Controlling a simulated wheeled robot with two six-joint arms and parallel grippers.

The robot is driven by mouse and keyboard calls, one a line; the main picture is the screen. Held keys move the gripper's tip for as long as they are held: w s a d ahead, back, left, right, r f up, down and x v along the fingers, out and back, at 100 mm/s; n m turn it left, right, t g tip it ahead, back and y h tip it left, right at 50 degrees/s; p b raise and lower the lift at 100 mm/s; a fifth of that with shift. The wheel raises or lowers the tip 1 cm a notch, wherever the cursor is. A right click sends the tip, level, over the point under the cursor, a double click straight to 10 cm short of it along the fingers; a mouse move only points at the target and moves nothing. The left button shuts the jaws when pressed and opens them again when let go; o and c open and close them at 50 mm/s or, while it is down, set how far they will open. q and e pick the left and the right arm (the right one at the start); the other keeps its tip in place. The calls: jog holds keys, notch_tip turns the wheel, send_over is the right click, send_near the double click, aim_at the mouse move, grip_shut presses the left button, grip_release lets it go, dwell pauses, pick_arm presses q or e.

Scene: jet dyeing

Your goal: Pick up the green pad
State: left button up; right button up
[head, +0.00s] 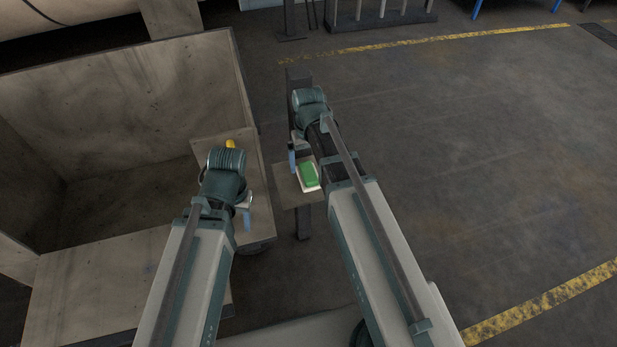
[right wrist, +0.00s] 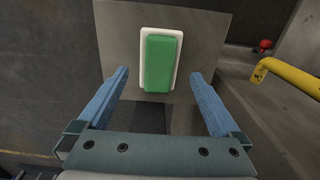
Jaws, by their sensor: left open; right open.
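The green pad (head: 309,174) lies on a white tray (head: 317,188) on a small grey stand in the head view, just by my right gripper. In the right wrist view the green pad (right wrist: 160,63) sits inside the white rim of the tray (right wrist: 144,62), ahead of and between the blue fingers. My right gripper (right wrist: 160,75) is open and empty; its fingers look apart from the pad. In the head view the right arm partly hides the stand and the gripper. My left gripper (head: 243,208) is to the left, mostly hidden behind its own wrist.
The stand's grey top (right wrist: 207,30) is bare around the tray. A large open grey bin (head: 120,85) fills the left of the head view. A yellow bar (right wrist: 288,77) and a red knob (right wrist: 265,45) show at right in the wrist view. Open floor lies to the right.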

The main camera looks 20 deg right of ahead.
aim_at(309, 171)
notch_tip(309, 171, down, 5)
jog(key=b, duration=0.4)
jog(key=shift+b, duration=0.3)
jog(key=shift+r, duration=0.1)
jog(key=c, duration=1.4)
jog(key=shift+r+p, duration=0.2)
jog(key=shift+p, duration=0.1)
